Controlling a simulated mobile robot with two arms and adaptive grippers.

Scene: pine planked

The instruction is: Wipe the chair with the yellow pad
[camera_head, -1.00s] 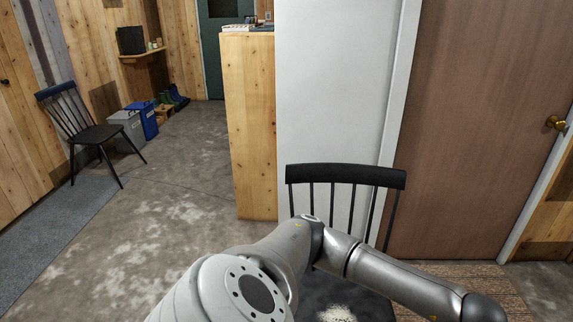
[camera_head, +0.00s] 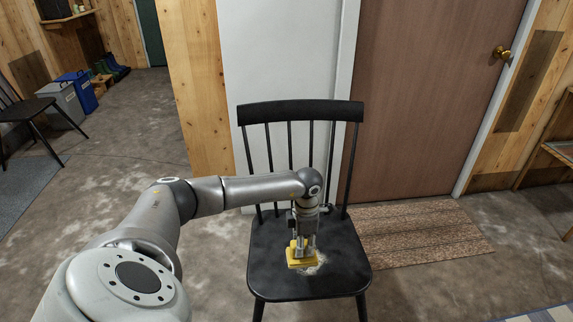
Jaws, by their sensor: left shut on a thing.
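The black chair (camera_head: 275,285) with a spindle back stands in front of me, its seat facing up. A pale, powdery patch (camera_head: 318,268) lies on the seat near its middle. My left gripper (camera_head: 302,243) points down over the seat and is shut on the yellow pad (camera_head: 301,262). The pad is at the seat, at the left edge of the pale patch, and hides part of it. Whether the pad presses on the seat or hovers just above it, I cannot tell. My right gripper is not in view.
A brown woven mat (camera_head: 425,235) lies on the floor right of the chair, before a brown door (camera_head: 440,100). Another dark chair (camera_head: 25,108) and grey and blue bins (camera_head: 80,92) stand at the left.

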